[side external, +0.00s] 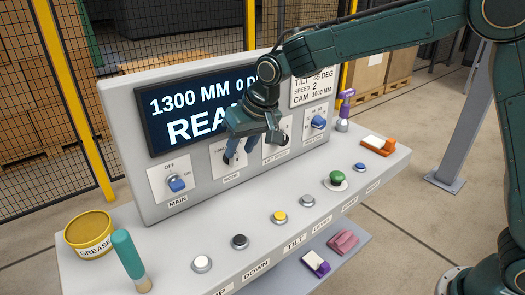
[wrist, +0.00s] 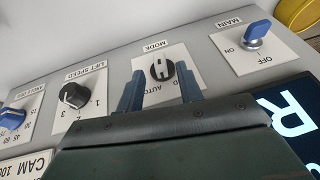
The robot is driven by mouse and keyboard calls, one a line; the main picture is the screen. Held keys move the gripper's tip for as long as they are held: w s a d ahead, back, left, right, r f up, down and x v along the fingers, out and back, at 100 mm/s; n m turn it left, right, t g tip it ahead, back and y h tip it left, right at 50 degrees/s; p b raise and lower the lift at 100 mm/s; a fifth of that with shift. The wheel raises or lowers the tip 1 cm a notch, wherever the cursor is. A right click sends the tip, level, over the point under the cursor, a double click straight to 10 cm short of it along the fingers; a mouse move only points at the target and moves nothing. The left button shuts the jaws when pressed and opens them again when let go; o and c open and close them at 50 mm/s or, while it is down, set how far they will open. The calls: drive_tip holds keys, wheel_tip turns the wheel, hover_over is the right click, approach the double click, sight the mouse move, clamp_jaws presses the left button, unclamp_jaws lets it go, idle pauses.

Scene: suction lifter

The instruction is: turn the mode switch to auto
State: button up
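The mode switch (wrist: 161,69) is a dark knob with a white bar, on a white plate marked MODE. In the wrist view the word AUTO shows just below it, partly covered by my gripper. Another position word is mostly hidden, so I cannot tell which one the knob points at. My gripper (wrist: 158,84) is open, with a blue finger on each side of the knob's line and a gap to both. In the side view my gripper (side external: 240,152) is at the mode plate (side external: 219,164) and hides the knob.
The main switch (side external: 177,184) is left of the mode plate, and the lift speed knob (wrist: 73,95) is on its other side. A row of push buttons, including a yellow one (side external: 279,216), lies on the ledge below. A grease tin (side external: 90,233) and a green-handled brush (side external: 128,254) stand at left.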

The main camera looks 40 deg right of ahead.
sight(237, 157)
drive_tip(key=shift+x, duration=1.5)
drive_tip(key=shift+c, duration=0.3)
clamp_jaws()
